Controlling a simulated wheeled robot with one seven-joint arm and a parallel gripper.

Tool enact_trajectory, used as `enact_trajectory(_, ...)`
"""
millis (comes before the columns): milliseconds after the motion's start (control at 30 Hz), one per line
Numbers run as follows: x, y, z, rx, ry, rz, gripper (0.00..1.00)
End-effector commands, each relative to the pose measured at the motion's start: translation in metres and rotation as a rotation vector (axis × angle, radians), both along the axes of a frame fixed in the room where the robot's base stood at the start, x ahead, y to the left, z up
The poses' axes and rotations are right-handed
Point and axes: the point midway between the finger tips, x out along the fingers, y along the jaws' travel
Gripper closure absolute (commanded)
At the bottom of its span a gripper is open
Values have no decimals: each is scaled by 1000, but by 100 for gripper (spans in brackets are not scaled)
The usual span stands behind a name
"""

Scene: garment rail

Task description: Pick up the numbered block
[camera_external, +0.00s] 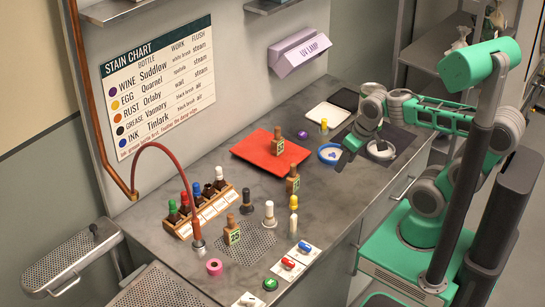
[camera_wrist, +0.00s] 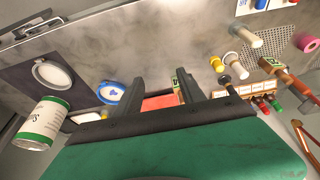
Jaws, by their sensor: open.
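Several brown wooden blocks with green number labels stand on the grey counter. One block (camera_external: 232,231), its label seeming to read 25, is at the front by the perforated mat. A second block (camera_external: 292,180) stands mid-counter, and a third block (camera_external: 277,142) is on the red tray (camera_external: 252,150). My gripper (camera_external: 346,156) is open over the counter's right part, near the blue-rimmed dish and right of the blocks. In the wrist view my gripper (camera_wrist: 154,84) has its fingers apart with nothing held. A block (camera_wrist: 180,80) shows beside the right finger, partly hidden.
A blue-rimmed dish (camera_external: 330,153) and a white ring-shaped dish (camera_external: 381,150) are near my gripper. A bottle rack (camera_external: 206,208) and a curved red hose (camera_external: 160,147) stand left. A white-green can (camera_wrist: 45,125) is close in the wrist view. Small bottles stand mid-counter.

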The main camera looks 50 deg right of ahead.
Motion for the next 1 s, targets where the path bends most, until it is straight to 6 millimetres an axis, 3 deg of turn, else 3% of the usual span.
enact_trajectory(233,-5,0,-4,-9,-5,26,53)
enact_trajectory(333,-5,0,-4,-8,-5,25,46)
enact_trajectory(533,-5,0,-4,-8,-4,24,46)
enact_trajectory(667,4,2,-4,19,15,-52,46)
enact_trajectory(767,31,6,-3,87,63,-269,46)
enact_trajectory(1000,127,25,-32,237,218,-1106,46)
